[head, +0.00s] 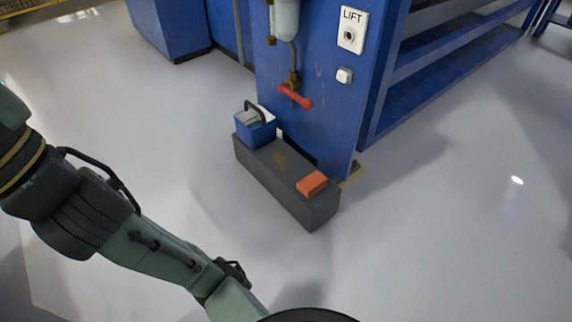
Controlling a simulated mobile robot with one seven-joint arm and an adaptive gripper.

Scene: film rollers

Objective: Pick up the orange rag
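The orange rag (312,184) is a small, folded, block-like bundle. It lies on the right end of the top of a dark grey box (262,178) that stands on the floor against the blue machine. Nothing covers the rag. My arm comes in from the left edge and runs down to the bottom middle of the head view, in front of and below the box. My gripper is not visible; the arm leaves the frame at the bottom edge.
A blue caddy (255,124) with a dark handle stands on the box's left end. Above are a red-handled valve (297,96) and a LIFT switch panel (352,30) on the blue machine (330,125). Blue shelving (440,70) stands right. The pale floor (440,240) is clear.

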